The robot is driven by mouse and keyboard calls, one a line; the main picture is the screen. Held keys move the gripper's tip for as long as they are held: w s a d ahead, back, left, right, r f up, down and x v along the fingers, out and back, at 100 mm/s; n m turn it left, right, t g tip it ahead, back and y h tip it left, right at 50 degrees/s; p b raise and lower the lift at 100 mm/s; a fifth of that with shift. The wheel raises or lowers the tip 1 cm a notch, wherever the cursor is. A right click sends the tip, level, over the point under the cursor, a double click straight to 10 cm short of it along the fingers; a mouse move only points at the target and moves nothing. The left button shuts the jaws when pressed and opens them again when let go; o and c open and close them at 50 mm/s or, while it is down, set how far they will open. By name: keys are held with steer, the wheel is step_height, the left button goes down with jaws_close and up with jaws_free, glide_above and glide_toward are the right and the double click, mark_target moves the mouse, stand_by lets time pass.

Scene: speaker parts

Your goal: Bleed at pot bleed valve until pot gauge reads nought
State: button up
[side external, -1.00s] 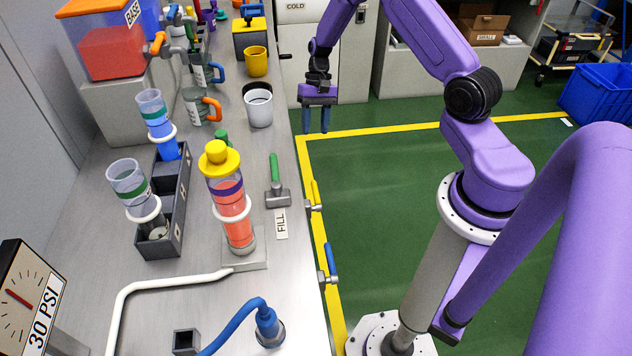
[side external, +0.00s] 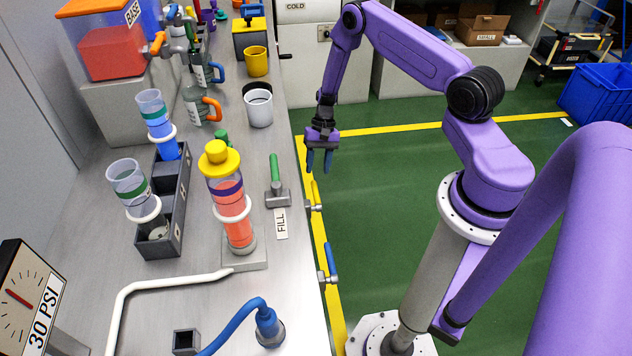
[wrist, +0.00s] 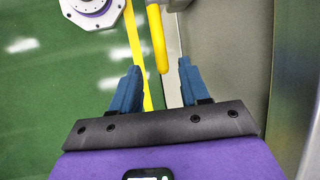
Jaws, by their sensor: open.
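Two valves are on the bench's front edge, one with a yellow lever (side external: 315,194) and one with a blue lever (side external: 330,260). No readable label shows which is the pot bleed valve. A pot with a yellow cap (side external: 219,160) and red liquid stands on the bench. A dial gauge (side external: 22,292) marked 30 PSI is at lower left; its red needle is off to one side and its scale is unreadable. My gripper (side external: 319,166) is open and empty, just above the yellow lever. In the wrist view the yellow lever (wrist: 157,38) appears between the fingertips (wrist: 160,68).
A hammer with a green handle (side external: 276,185), a FILL label (side external: 281,222) and a white mug (side external: 259,110) are near the bench edge. A dark rack (side external: 172,228) holds two clear cups.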

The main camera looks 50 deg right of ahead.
mark_target(315, 186)
steer(key=x, duration=0.5)
steer(key=shift+a+f, duration=0.2)
steer(key=shift+f, duration=0.2)
jaws_close()
